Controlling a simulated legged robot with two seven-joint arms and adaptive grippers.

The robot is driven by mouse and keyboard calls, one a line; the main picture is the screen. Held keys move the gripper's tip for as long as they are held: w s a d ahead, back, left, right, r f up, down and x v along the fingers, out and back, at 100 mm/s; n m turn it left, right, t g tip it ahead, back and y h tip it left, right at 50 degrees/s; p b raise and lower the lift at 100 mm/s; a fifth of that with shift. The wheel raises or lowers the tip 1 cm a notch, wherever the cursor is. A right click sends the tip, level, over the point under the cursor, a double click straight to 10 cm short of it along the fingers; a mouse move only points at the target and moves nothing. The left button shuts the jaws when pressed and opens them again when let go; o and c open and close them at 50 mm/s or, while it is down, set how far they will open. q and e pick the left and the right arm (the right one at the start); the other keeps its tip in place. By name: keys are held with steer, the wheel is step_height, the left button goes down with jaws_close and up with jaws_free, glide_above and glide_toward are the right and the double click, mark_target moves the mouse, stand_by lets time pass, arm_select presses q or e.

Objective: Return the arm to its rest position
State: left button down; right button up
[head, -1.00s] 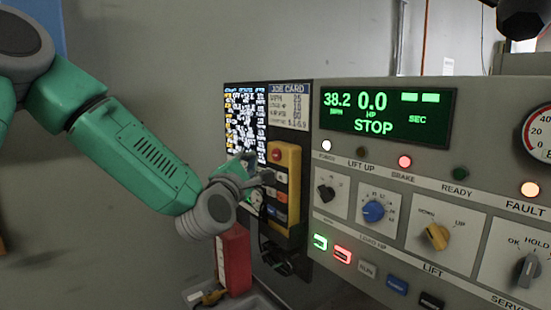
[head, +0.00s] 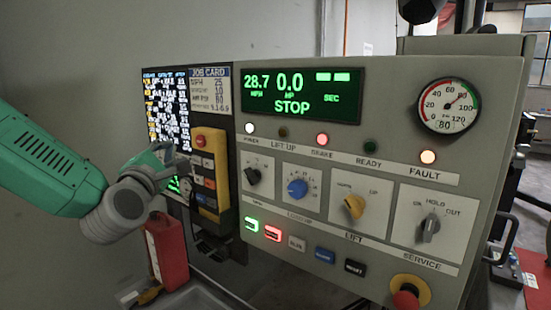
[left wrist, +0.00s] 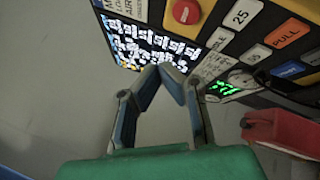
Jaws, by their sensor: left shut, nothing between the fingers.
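My left arm, green with a grey wrist, comes in from the left in the head view. I cannot tell whether the fingertips touch anything. My right gripper is not in view.
The grey control panel (head: 380,165) has a green display (head: 302,93) reading 28.7, 0.0 and STOP. It carries knobs, lit buttons, a round gauge (head: 447,106) and a red emergency button (head: 405,297). A red container (head: 167,250) stands below my wrist. The wall at left is bare.

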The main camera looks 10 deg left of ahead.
arm_select(q)
steer(key=s+d+f+m+g+h+b, duration=0.1)
steer(key=s+d+f+m+g+h, duration=0.3)
steer(key=f, duration=0.7)
steer(key=s+d+f+m+g+y, duration=0.15)
steer(key=f+m, duration=0.35)
steer(key=f, duration=0.5)
steer(key=s+d+f+m+g+h+b, duration=0.1)
steer(key=s+d+f+m+g+h, duration=0.3)
steer(key=f, duration=0.7)
steer(key=s+f+m+g+y, duration=0.1)
steer(key=s+f+m+g, duration=0.4)
steer(key=s+f, duration=0.5)
steer(key=s+f+m+g+y+b, duration=0.1)
steer(key=s+f+m+g, duration=0.3)
steer(key=s+f+m, duration=0.5)
steer(key=s+f, duration=0.2)
steer(key=s, duration=0.7)
steer(key=shift+d+g, duration=0.25)
steer(key=shift+g, duration=0.1)
steer(key=shift+w, duration=0.2)
